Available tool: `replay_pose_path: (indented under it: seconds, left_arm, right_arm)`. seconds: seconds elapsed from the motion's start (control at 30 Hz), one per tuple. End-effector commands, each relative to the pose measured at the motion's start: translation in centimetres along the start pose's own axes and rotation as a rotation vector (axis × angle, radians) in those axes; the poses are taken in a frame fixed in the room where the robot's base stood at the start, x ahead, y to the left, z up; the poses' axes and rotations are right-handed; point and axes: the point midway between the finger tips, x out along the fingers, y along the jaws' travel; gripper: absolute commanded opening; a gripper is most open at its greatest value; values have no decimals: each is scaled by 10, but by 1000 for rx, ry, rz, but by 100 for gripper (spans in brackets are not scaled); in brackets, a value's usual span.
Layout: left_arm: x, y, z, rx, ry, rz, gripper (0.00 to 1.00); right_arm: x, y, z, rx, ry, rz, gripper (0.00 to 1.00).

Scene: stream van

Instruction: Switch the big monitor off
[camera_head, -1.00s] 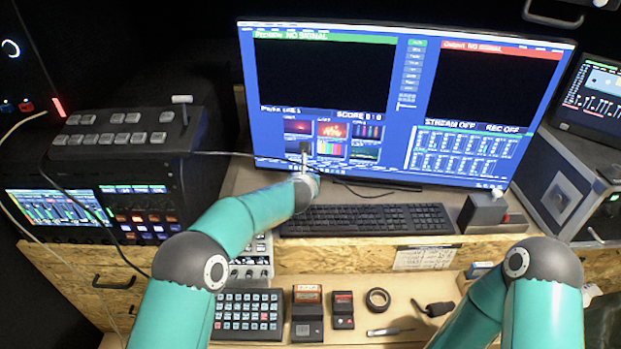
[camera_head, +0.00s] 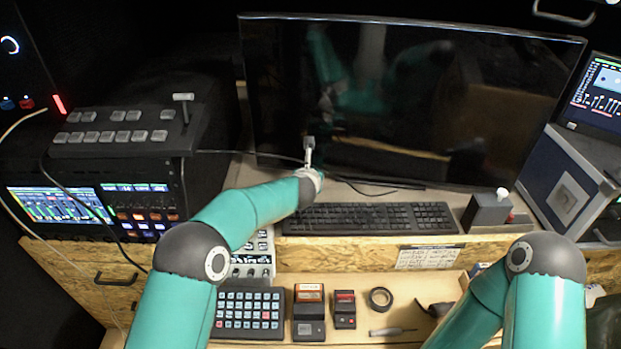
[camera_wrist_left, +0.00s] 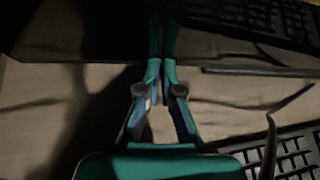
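The big monitor (camera_head: 450,110) stands behind the keyboard. Its screen is black all over and reflects my teal arms. My left gripper (camera_head: 309,150) is in front of the monitor's lower edge, left of its middle. In the left wrist view the fingers of my left gripper (camera_wrist_left: 160,72) are together with nothing seen between them, and their tips meet their reflection in the dark screen (camera_wrist_left: 110,40). I cannot tell whether they touch the monitor. A power button is not visible. My right arm shows at the lower right, but its gripper is out of view.
A keyboard (camera_head: 370,218) lies under the monitor, with a small grey box (camera_head: 486,211) right of it. A switcher panel (camera_head: 120,130) stands left. A small lit screen (camera_head: 598,95) is at the right. A keypad (camera_head: 249,312) and tape roll (camera_head: 380,298) lie on the lower shelf.

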Motion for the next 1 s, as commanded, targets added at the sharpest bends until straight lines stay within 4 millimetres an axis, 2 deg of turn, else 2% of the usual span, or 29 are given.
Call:
replay_pose_path:
  seconds: [0.03, 0.5, 0.7, 1.0]
  left_arm:
    - [-7, 6, 8, -4, -12, 11, 0]
    - [-66, -2, 1, 0, -6, -3, 0]
    - [-77, -2, -1, -1, -4, -4, 0]
    - [-79, -2, -2, -1, -4, -4, 0]
  right_arm:
    - [0, 0, 0, 0, 0, 0, 0]
    - [0, 0, 0, 0, 0, 0, 0]
    - [0, 0, 0, 0, 0, 0, 0]
    - [0, 0, 0, 0, 0, 0, 0]
